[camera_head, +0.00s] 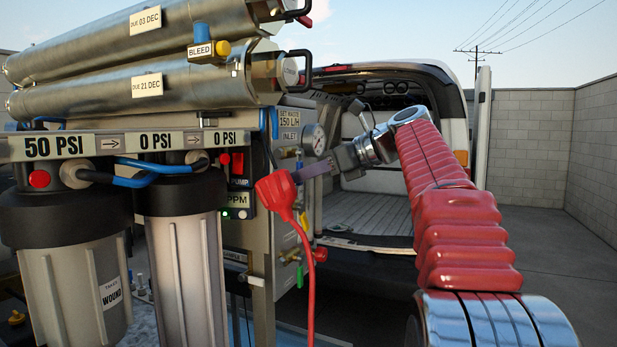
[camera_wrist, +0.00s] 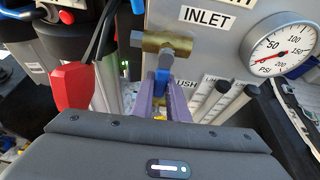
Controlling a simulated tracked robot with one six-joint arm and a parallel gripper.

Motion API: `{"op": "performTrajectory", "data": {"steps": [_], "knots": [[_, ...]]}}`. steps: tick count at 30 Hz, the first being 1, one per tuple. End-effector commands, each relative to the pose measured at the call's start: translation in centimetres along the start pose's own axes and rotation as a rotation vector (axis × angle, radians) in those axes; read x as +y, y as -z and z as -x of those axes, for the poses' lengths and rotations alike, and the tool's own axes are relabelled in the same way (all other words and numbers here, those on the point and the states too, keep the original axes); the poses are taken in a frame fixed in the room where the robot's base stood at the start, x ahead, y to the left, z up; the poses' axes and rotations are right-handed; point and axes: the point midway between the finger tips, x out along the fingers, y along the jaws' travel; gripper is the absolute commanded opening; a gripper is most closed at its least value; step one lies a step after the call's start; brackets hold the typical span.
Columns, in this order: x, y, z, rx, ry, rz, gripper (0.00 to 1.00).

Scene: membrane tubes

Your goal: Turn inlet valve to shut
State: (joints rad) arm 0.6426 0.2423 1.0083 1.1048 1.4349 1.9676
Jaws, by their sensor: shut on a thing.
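The inlet valve has a brass body (camera_wrist: 160,42) just below the INLET label (camera_wrist: 205,17) in the wrist view. Its blue handle (camera_wrist: 163,76) points down from the body toward my gripper, across the body's line. My gripper's purple fingers (camera_wrist: 163,92) are shut on the blue handle. In the head view my gripper (camera_head: 301,175) reaches in from the right at the panel, below the INLET label (camera_head: 289,135).
A pressure gauge (camera_wrist: 280,50) sits right of the valve, its red needle pointing lower left. Clear flow tubes (camera_wrist: 222,105) stand below it. The red plug (camera_wrist: 73,86) and its cable hang at left. Filter housings (camera_head: 182,262) stand at left; a vehicle's open cargo bay (camera_head: 370,212) lies behind.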

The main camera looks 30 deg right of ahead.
Motion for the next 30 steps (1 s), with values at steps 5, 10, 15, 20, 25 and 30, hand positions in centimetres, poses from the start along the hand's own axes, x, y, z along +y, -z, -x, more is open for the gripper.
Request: {"op": "performTrajectory", "data": {"steps": [5,10,15,20,25,30], "knots": [[0.55,0.47,-0.87,0.013,-0.031,-0.023,0.0],[0.73,0.41,-1.04,0.014,-0.038,-0.027,0.0],[0.77,0.39,-1.06,0.014,-0.039,-0.027,0.0],[0.8,0.31,-1.06,0.013,-0.039,-0.025,0.19],[0.86,0.03,-0.94,0.008,-0.036,-0.021,0.31],[0.89,-0.11,-0.89,0.006,-0.034,-0.019,0.33]]}}
